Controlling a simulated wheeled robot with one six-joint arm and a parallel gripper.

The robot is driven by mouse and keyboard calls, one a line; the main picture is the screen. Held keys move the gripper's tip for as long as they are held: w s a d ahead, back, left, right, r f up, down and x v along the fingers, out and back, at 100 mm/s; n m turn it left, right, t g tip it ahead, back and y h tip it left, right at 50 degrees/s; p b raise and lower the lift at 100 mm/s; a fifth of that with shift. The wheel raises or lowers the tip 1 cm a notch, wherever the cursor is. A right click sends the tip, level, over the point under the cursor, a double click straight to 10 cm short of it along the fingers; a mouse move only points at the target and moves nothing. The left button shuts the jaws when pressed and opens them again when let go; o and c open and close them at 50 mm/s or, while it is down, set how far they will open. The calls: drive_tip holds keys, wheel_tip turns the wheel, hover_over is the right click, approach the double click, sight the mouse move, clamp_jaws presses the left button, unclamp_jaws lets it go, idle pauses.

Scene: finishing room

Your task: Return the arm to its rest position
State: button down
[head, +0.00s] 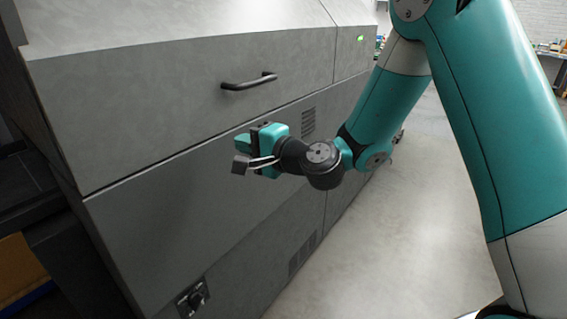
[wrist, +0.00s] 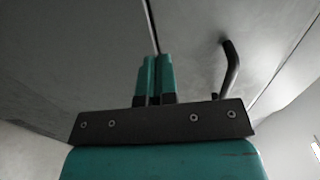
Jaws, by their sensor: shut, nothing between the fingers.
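My gripper (head: 243,143) is in front of the large grey machine cabinet (head: 150,110), below and slightly left of its dark bar handle (head: 248,82). Its teal fingers point toward the cabinet front. In the wrist view, the two fingers of my gripper (wrist: 156,65) stand side by side, shut, with nothing held between them. The handle (wrist: 231,70) shows to their right there, apart from them. My arm reaches in from the right of the head view and is bent, with the wrist held out near the cabinet. I cannot tell the exact gap to the panel.
The cabinet's upper panel appears closed along its seam. A dark latch or knob (head: 193,299) is low on the cabinet, and vents (head: 302,253) are on its front. Bare concrete floor (head: 420,230) lies to the right. A cluttered workbench (head: 556,54) stands at the far right.

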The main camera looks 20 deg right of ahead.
drive_tip(key=shift+f+b+v, duration=0.25)
drive_tip(key=shift+b+v, duration=2.15)
drive_tip(key=shift+v, duration=1.7)
drive_tip(key=s+a+r+n+g+p, duration=0.2)
drive_tip(key=s+a+n+g+p, duration=0.3)
drive_tip(key=s+n, duration=0.3)
drive_tip(key=s+a+r+n+g+p, duration=0.3)
drive_tip(key=s+n+g+p, duration=0.1)
drive_tip(key=s+n+g, duration=0.4)
drive_tip(key=s+d+r+n+g+h+p, duration=0.1)
drive_tip(key=s+d+n+h+p, duration=0.1)
drive_tip(key=s+d+h, duration=0.3)
drive_tip(key=s, duration=0.2)
drive_tip(key=shift+s+n+g+p, duration=0.3)
drive_tip(key=shift+s+p, duration=0.05)
drive_tip(key=shift+d, duration=0.15)
